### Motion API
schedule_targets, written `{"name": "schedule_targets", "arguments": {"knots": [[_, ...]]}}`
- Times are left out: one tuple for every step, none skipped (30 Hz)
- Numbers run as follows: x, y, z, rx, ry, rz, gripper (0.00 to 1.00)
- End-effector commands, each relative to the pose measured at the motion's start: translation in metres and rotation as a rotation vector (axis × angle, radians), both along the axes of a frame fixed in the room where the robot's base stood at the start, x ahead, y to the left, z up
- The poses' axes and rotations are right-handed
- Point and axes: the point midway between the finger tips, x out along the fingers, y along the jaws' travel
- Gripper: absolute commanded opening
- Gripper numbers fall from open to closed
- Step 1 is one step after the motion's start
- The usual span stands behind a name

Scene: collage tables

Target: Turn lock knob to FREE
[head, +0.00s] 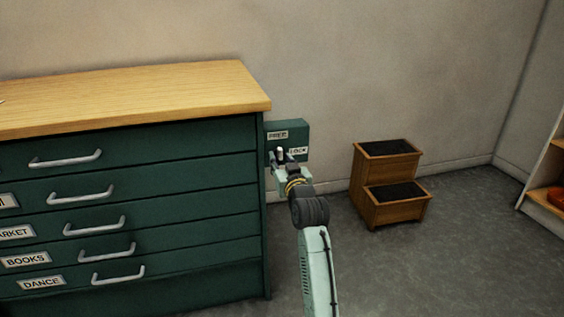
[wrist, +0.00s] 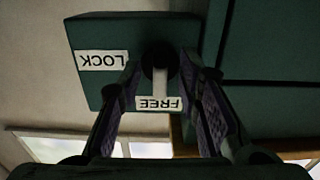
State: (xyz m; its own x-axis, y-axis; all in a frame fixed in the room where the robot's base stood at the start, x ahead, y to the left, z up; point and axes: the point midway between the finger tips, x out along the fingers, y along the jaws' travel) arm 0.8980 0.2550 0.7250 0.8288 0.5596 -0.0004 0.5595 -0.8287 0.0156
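The green lock box (head: 301,132) is on the right side of the green drawer cabinet. It has a FREE label (head: 278,135) at its top and a LOCK label (head: 298,151) at its right. In the wrist view the box looks upside down, with the LOCK label (wrist: 103,60) at left and the FREE label (wrist: 160,103) below the knob. The dark round knob (wrist: 158,54) has a pale bar (wrist: 160,85) that points at the FREE label. My gripper (wrist: 160,68) is open, its fingers on either side of the knob with gaps showing beside the bar.
The drawer cabinet (head: 130,190) with its wooden top (head: 140,95) stands directly left of the box. A wooden step stool (head: 390,185) stands on the floor to the right. A pale shelf (head: 545,175) is at the far right. Grey floor between them is clear.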

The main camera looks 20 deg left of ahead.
Motion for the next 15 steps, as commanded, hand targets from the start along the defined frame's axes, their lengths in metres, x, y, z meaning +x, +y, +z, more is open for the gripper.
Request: {"name": "schedule_targets", "arguments": {"knots": [[0.0,0.0,0.0,0.0,0.0,0.0,0.32],[0.0,0.0,0.0,0.0,0.0,0.0,0.32],[0.0,0.0,0.0,0.0,0.0,0.0,0.32],[0.0,0.0,0.0,0.0,0.0,0.0,0.32],[0.0,0.0,0.0,0.001,0.001,0.0,0.32],[-0.001,-0.001,0.0,0.001,0.001,0.0,0.32],[-0.002,-0.002,0.0,0.001,0.001,0.0,0.32],[-0.004,-0.003,0.0,0.001,0.001,0.0,0.32],[-0.008,-0.006,0.0,0.001,0.001,-0.001,0.32],[-0.011,-0.008,-0.001,0.001,0.001,-0.001,0.32],[-0.015,-0.011,0.0,0.002,-0.001,-0.001,0.32],[-0.021,-0.015,-0.001,0.002,0.0,-0.001,0.32],[-0.026,-0.018,-0.001,0.001,0.0,-0.001,0.32],[-0.031,-0.022,0.0,0.001,0.0,-0.002,0.32],[-0.039,-0.027,0.0,0.002,0.0,-0.002,0.32]]}}
